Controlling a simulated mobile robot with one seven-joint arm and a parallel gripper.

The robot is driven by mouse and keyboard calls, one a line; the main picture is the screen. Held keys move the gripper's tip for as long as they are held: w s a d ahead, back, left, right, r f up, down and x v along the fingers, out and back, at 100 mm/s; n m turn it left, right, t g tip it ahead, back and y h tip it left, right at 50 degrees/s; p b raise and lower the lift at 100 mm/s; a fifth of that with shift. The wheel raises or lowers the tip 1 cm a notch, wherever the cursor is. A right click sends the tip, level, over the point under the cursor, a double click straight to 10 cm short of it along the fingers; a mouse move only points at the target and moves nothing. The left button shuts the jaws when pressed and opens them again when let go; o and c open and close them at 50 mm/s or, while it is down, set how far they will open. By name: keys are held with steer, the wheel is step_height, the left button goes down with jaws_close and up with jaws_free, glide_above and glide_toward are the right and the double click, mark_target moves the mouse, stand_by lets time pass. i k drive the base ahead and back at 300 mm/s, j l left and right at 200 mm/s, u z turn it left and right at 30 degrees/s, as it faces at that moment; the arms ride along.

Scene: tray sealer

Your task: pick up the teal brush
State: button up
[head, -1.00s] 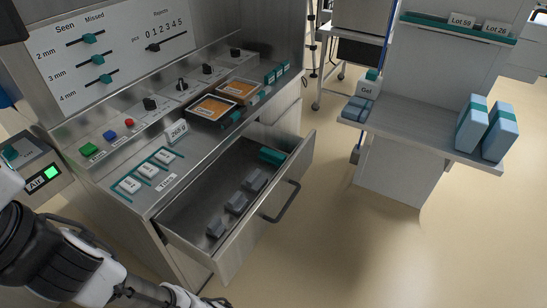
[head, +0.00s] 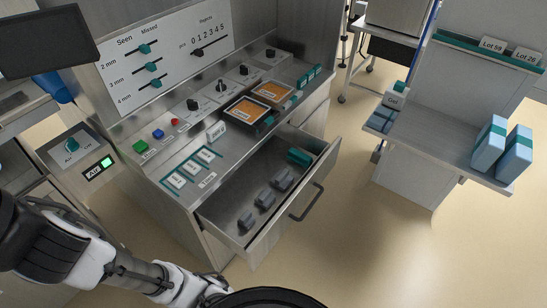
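A teal block-shaped object (head: 299,156), which looks like the brush, lies at the far end of the open drawer (head: 250,238). Its bristles cannot be made out. Several dark grey blocks (head: 264,199) lie in a row in the same drawer, nearer to me. My arm reaches in from the lower left, below and in front of the drawer. The fingers of my gripper are outside the picture, and nothing is seen touching the teal object.
The drawer's front with its dark handle (head: 306,203) juts out over the floor. Above it is the steel counter with two orange-filled trays (head: 272,92), cards and buttons. A shelf stand (head: 440,140) with blue-teal packs (head: 489,149) stands right. Floor between is clear.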

mark_target(299, 158)
steer(key=i+l+u, duration=0.1)
steer(key=u, duration=0.25)
steer(key=l+u, duration=0.35)
steer(key=u, duration=0.35)
steer(key=l+u, duration=0.45)
steer(key=l, duration=0.65)
steer(key=k+l, duration=0.1)
steer(key=l, duration=0.7)
steer(key=i, duration=0.25)
